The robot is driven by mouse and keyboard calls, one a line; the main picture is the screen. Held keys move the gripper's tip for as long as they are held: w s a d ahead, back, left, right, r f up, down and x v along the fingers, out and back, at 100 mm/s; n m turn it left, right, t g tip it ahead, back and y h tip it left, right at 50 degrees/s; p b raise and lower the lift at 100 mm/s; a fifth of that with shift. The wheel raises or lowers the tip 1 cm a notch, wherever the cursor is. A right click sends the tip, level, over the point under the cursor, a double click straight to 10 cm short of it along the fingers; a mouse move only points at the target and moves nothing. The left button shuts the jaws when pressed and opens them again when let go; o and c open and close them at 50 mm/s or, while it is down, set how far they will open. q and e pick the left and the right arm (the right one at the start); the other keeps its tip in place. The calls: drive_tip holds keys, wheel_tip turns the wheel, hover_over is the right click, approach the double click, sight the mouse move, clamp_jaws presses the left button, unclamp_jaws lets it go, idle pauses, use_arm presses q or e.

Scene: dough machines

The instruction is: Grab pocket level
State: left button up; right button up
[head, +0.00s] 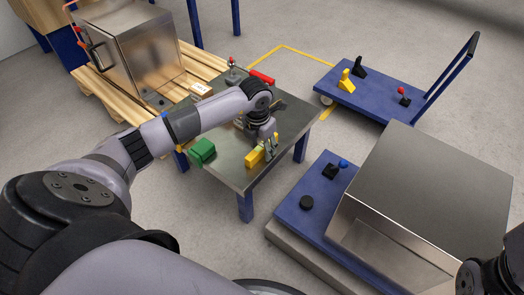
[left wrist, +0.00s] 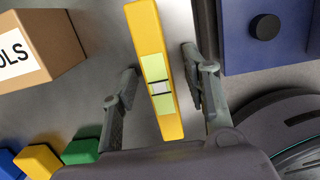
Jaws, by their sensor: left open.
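The pocket level is a yellow bar with a pale green window. It lies on the metal-topped table in the head view (head: 254,158). In the left wrist view the pocket level (left wrist: 146,32) runs lengthwise between my fingers. My left gripper (head: 270,147) is over the table at the level. Its fingers (left wrist: 158,78) are open, one on each side of the level, with gaps showing on both sides. Part of my right arm shows at the lower right of the head view, too dark and cut off to tell its fingers.
A green block (head: 202,151) lies near the level on the table (head: 235,176). A cardboard box (left wrist: 40,45) shows in the left wrist view. A blue platform (head: 290,215) with a large metal box (head: 430,190) stands to the right. A blue cart (head: 375,95) stands behind.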

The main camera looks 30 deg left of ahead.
use_arm(q)
drive_tip(key=shift+c, duration=0.3)
clamp_jaws()
idle(0.3)
